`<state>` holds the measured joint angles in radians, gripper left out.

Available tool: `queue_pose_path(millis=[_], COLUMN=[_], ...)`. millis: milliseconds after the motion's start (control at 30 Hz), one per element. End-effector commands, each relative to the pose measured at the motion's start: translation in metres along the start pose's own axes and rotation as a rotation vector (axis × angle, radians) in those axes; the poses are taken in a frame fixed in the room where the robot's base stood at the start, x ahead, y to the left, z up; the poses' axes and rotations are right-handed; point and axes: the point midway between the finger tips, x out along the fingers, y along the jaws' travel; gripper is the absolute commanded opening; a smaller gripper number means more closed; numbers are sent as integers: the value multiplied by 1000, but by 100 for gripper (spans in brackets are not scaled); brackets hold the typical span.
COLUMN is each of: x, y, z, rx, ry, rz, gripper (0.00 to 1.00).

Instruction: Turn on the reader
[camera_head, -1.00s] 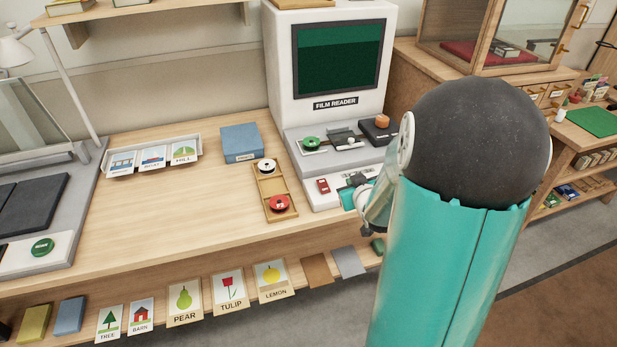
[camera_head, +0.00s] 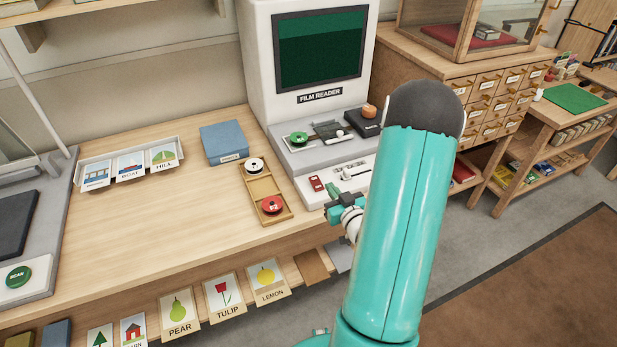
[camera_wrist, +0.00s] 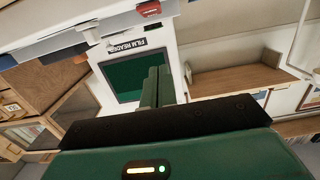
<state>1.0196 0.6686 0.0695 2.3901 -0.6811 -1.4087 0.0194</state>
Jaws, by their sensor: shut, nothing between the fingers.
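The film reader (camera_head: 262,60) is a white machine at the back of the desk, with a dark green screen (camera_head: 320,48). Its base carries a red switch (camera_head: 316,184) at the front left and small levers to the right. My gripper (camera_head: 334,196) is just in front of the base, right of and below the red switch in the head view; contact cannot be told. In the wrist view my gripper (camera_wrist: 157,86) is shut and empty, its fingers overlapping the screen's edge. A red part (camera_wrist: 148,9) shows at the top there. My arm hides part of the base's right side.
A wooden tray (camera_head: 250,190) with a white and a red reel lies left of the base. A blue box (camera_head: 223,143) and a picture-card rack (camera_head: 95,178) stand further left. The desk's middle is clear. A drawer cabinet (camera_head: 420,62) stands right.

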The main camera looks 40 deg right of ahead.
Motion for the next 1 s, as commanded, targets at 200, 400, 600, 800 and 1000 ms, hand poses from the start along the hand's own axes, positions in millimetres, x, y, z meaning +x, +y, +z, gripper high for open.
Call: queue_pose_path(millis=[200,400,600,800,1000], x=[-4,2,33,74,104], y=[2,1,-1,-3,-3], z=[0,0,0,0,12], rx=[0,0,0,0,3], ry=[1,0,1,1,-4], rz=[1,0,-3,-4,-2], gripper=[0,0,0,0,0])
